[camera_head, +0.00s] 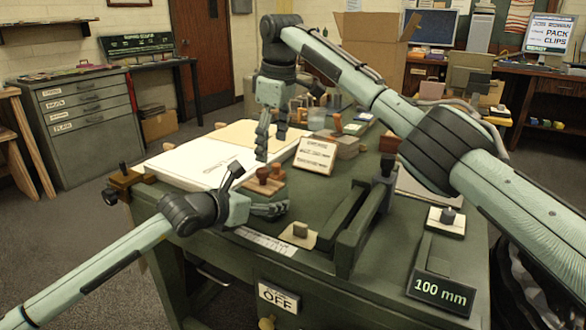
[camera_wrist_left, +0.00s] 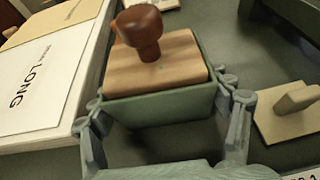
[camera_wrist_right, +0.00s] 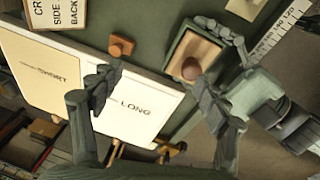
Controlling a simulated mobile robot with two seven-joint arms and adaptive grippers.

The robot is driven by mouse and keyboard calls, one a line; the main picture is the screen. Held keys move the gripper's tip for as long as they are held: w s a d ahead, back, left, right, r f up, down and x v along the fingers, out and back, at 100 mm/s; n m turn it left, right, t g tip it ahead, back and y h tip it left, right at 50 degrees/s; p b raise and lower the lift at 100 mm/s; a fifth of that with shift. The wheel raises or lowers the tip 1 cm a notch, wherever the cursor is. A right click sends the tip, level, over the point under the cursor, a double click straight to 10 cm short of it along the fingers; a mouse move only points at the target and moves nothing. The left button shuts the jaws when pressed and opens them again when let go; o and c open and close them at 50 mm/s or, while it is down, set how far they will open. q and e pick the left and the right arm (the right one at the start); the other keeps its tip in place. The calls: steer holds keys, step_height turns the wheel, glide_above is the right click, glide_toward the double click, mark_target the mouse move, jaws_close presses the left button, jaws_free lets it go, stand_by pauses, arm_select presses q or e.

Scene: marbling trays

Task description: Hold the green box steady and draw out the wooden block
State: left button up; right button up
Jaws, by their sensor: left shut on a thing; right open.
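The green box (camera_wrist_left: 160,110) stands on the green table with the wooden block (camera_wrist_left: 150,66) in it. The block's top shows at the rim and carries a brown knob (camera_wrist_left: 140,30). My left gripper (camera_head: 268,208) is shut on the green box, one finger on each side in the left wrist view. My right gripper (camera_head: 270,138) is open and empty, above and behind the box in the head view. In the right wrist view, the block (camera_wrist_right: 197,53) and its knob (camera_wrist_right: 190,69) lie near the right finger, clear of the space between the fingers.
White sheets (camera_wrist_right: 135,105) lie left of the box. A small brown-knobbed stamp (camera_wrist_right: 121,47) and a lettered sign (camera_head: 315,155) stand behind it. A pale knobbed piece (camera_head: 299,234) sits to its right. A long dark green fixture (camera_head: 350,230) takes up the table's right.

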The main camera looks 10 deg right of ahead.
steer(key=w+d+r+t+h, duration=0.1)
steer(key=w+d+r+t, duration=0.1)
steer(key=w+d+t, duration=0.4)
steer(key=w+d+r+t+h, duration=0.1)
steer(key=w+d+r+t, duration=0.3)
steer(key=w, duration=0.5)
steer(key=s+d+r+n+t+y, duration=0.2)
steer(key=r+n+t, duration=0.2)
steer(key=r+t, duration=0.15)
steer(key=s+d+r+n+t+y, duration=0.1)
steer(key=d+r+n+t+y, duration=0.1)
steer(key=r+n+t, duration=0.3)
steer(key=s+a+f+n+g+y, duration=0.2)
steer(key=s+a+n+g+y, duration=0.2)
steer(key=s+n+y, duration=0.4)
steer(key=s+a+f+n+g+y, duration=0.1)
steer(key=s+a+n+g+y, duration=0.45)
steer(key=n, duration=0.45)
steer(key=s+f+n+g+h, duration=0.2)
steer(key=s+f+n+g, duration=0.15)
steer(key=s+f, duration=0.35)
steer(key=n+g+h, duration=0.2)
steer(key=n+h, duration=0.1)
steer(key=h, duration=0.1)
glide_toward(266, 184)
steer(key=shift+t, duration=0.35)
steer(key=x, duration=0.9)
steer(key=shift+a+f, duration=0.15)
steer(key=shift+f, duration=0.15)
steer(key=shift+c, duration=0.5)
